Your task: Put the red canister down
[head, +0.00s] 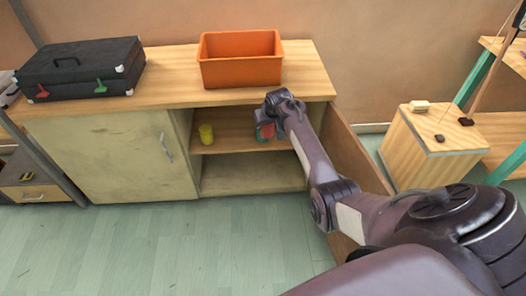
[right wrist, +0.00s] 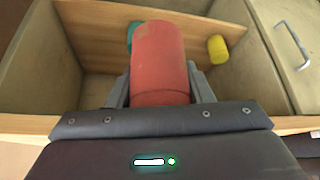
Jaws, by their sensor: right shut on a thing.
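The red canister (right wrist: 160,65) stands out large in the right wrist view, between the two fingers of my right gripper (right wrist: 160,92). The gripper is shut on it. In the head view only a small part of the red canister (head: 268,130) shows, at the cabinet's upper shelf (head: 232,142), mostly hidden by my right arm. Whether its base touches the shelf cannot be told. My left gripper is in neither view.
A yellow cup-like object (head: 206,134) stands on the shelf left of the canister. A teal object (right wrist: 133,36) is just behind the canister. The open cabinet door (head: 352,150) is at the right. An orange bin (head: 240,72) and black case (head: 80,75) sit on top.

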